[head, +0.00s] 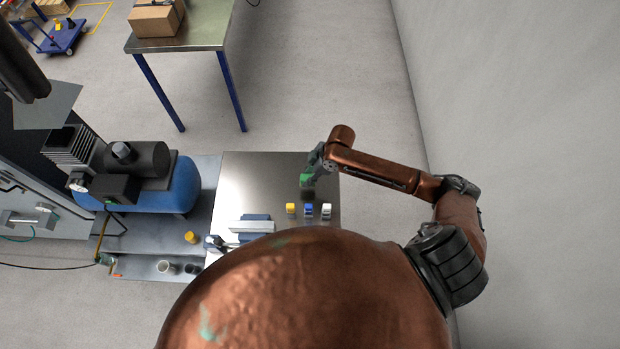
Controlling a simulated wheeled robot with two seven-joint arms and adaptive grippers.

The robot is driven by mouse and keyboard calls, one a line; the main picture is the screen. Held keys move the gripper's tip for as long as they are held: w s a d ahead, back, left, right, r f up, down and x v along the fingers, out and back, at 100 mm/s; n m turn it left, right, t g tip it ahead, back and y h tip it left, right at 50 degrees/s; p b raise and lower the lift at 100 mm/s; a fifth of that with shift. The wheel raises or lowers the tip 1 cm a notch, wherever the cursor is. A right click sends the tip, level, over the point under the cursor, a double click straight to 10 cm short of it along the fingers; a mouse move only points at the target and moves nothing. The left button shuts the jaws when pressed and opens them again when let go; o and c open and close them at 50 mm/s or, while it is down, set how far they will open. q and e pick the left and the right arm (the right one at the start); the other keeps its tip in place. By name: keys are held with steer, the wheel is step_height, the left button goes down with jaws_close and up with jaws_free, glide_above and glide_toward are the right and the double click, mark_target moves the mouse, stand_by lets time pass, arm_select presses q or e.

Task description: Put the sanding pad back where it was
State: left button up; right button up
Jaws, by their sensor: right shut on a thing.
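My right gripper (307,184) is over the right part of the steel worktop (245,180). It is shut on a small green piece (306,180), which I take for the sanding pad; its shape is partly hidden by the fingers. A dark patch lies just below it, and I cannot tell whether it is a shadow or part of the pad. In front of the gripper stand a small yellow block (291,208), a blue block (309,210) and a whitish block (326,211) in a row. My left gripper is not in view.
A vise-like metal tool (251,227) lies at the worktop's front. A blue compressor (165,190) stands to the left, with a yellow object (191,237) near it. A wall (520,120) is at right. A table with a cardboard box (156,20) stands behind. The worktop's back left is clear.

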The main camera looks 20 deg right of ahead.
steer(key=shift+w+d+f, duration=0.35)
steer(key=shift+f, duration=0.2)
steer(key=shift+w+d+f, duration=0.3)
steer(key=shift+d+f, duration=0.05)
steer(key=shift+f, duration=0.2)
steer(key=shift+w+d+f, duration=0.1)
steer(key=shift+d+f, duration=0.05)
steer(key=shift+f, duration=1.6)
steer(key=shift+f, duration=0.1)
steer(key=o, duration=1)
steer(key=v, duration=1.2)
steer(key=shift+b, duration=0.3)
